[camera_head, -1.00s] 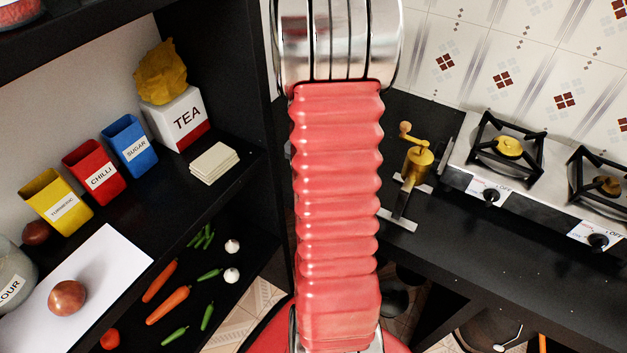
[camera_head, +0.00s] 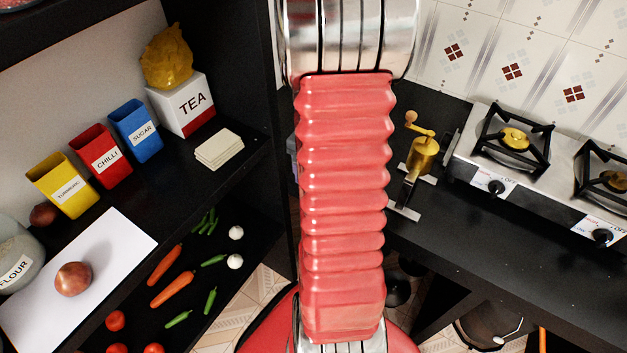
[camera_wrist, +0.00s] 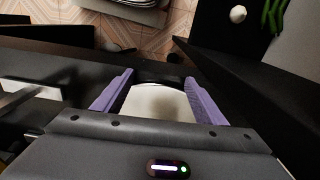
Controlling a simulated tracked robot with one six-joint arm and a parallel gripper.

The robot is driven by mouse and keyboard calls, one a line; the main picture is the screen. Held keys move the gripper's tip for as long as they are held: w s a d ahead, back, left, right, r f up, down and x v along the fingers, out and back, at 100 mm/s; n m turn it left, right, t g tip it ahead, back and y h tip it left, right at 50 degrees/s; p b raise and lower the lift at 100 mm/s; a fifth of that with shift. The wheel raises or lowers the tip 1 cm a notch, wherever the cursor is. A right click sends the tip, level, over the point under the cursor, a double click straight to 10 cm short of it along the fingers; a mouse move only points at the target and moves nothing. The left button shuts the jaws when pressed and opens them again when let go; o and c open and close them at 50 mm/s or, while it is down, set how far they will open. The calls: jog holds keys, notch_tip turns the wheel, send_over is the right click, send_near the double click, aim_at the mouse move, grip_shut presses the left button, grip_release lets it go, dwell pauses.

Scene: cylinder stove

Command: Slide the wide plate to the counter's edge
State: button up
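A pale, round-edged plate (camera_wrist: 158,104) shows in the wrist view between the purple fingers of my gripper (camera_wrist: 158,90). Its near part is hidden by the gripper body, and it lies on a dark surface. The fingers are spread apart, one on each side of the plate. I cannot tell whether they touch it. In the head view my red arm hides the plate and almost all of the gripper. The black counter (camera_head: 450,235) runs to the right of my arm.
A brass grinder (camera_head: 422,157) and a stove (camera_head: 490,190) stand on the counter. At left, a black shelf holds a tea box (camera_head: 182,106), labelled tins, a stack of pale slabs (camera_head: 219,149) and a white board (camera_head: 115,250). Tiled floor (camera_wrist: 120,38) lies beyond the counter in the wrist view.

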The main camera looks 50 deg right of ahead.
dwell(0.3)
notch_tip(320, 180, up, 14)
jog(key=shift+f, duration=0.15)
dwell(0.5)
dwell(0.6)
jog(key=a+r+n+t, duration=0.2)
jog(key=a+n, duration=0.3)
jog(key=a, duration=0.5)
jog(key=a+r+n+t, duration=0.1)
jog(key=a+r+n, duration=0.4)
jog(key=a, duration=0.6)
jog(key=s+a+r+n+t, duration=0.1)
jog(key=a+r+n, duration=0.3)
jog(key=a, duration=0.6)
jog(key=shift+a+n+t, duration=0.2)
jog(key=shift+n+t, duration=0.6)
jog(key=shift+n, duration=0.4)
